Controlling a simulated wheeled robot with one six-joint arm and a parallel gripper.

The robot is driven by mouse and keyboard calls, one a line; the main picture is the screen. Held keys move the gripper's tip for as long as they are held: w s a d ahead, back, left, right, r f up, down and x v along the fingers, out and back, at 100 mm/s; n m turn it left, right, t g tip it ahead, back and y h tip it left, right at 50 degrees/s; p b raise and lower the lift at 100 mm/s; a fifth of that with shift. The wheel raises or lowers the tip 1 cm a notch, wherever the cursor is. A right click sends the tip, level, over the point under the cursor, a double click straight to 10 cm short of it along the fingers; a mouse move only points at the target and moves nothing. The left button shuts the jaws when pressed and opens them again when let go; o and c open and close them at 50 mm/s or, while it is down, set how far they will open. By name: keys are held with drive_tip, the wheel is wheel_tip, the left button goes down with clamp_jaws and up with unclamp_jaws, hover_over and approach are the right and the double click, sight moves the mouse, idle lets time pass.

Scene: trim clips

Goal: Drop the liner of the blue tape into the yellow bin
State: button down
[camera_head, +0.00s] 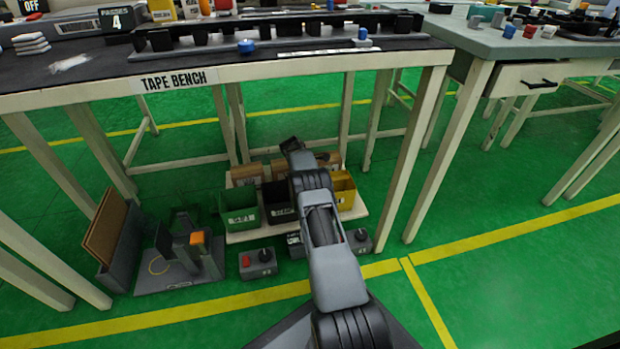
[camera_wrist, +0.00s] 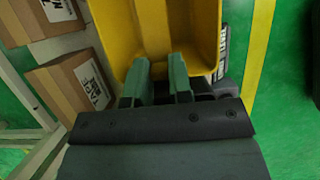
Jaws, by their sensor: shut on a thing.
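The yellow bin (camera_head: 346,194) stands at the right end of the low board under the tape bench, partly hidden behind my arm. Its yellow wall fills the upper middle of the wrist view (camera_wrist: 204,28). My gripper (camera_head: 291,146) is low, beyond the bins in the head view. In the wrist view its two green fingers (camera_wrist: 158,76) show a gap and overlap the bin's near part. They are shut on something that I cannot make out. Two blue pieces (camera_head: 246,46) (camera_head: 362,33) sit along the bench rail; I cannot tell which is the blue tape's. I cannot identify the liner.
A green bin (camera_head: 241,220) and a black bin (camera_head: 279,215) stand left of the yellow one. Cardboard boxes (camera_wrist: 68,83) are beside it in the wrist view. Bench legs (camera_head: 425,155) flank this space. A button box (camera_head: 258,264) stands in front on the floor.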

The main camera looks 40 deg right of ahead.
drive_tip(key=shift+f, duration=0.1)
drive_tip(key=c, duration=0.9)
unclamp_jaws()
drive_tip(key=shift+c, duration=0.2)
drive_tip(key=p+v, duration=0.6)
drive_tip(key=v, duration=0.8)
drive_tip(key=shift+f, duration=0.1)
